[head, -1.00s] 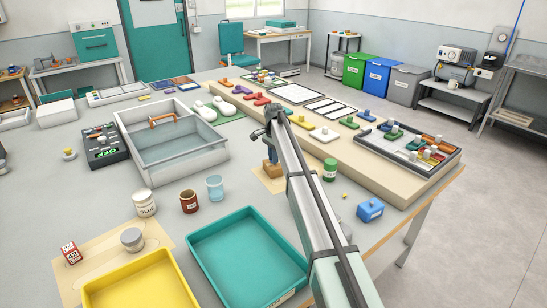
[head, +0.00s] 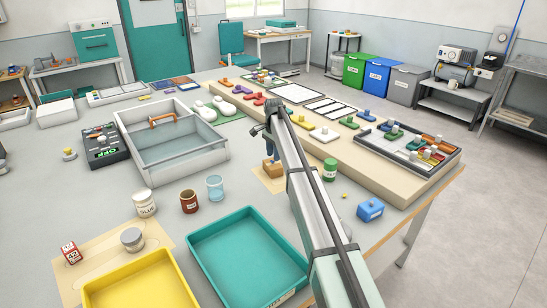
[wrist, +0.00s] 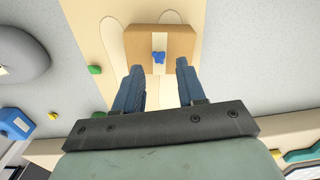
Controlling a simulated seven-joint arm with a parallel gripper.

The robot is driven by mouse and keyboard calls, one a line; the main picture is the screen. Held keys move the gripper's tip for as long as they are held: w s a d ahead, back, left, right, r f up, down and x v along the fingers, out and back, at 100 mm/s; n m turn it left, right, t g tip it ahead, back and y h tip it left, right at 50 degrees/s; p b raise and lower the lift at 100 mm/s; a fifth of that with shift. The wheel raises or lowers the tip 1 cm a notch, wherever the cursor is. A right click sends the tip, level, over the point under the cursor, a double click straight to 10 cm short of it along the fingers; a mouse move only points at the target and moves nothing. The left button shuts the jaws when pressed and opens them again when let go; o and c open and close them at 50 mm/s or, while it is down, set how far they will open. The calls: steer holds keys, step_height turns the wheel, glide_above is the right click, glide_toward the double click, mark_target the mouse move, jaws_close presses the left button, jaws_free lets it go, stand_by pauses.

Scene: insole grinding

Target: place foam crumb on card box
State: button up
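A small blue foam crumb (wrist: 159,57) lies on top of the brown card box (wrist: 160,42), on its pale strip, in the wrist view. The box stands on a tan mat (wrist: 92,30) and also shows in the head view (head: 273,169), partly behind my arm. My gripper (wrist: 160,68) is open, its two blue fingers apart with nothing between them. The crumb appears just beyond the fingertips, lined up with the gap. In the head view my gripper is mostly hidden by the arm.
A blue block (head: 370,210) and a green jar (head: 330,170) stand right of my arm. A teal tray (head: 222,218), a brown jar (head: 189,201) and a glass (head: 215,188) are to the left. A raised wooden board (head: 390,177) runs behind the box.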

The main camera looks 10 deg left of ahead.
step_height(320, 180, up, 10)
stand_by(0.4)
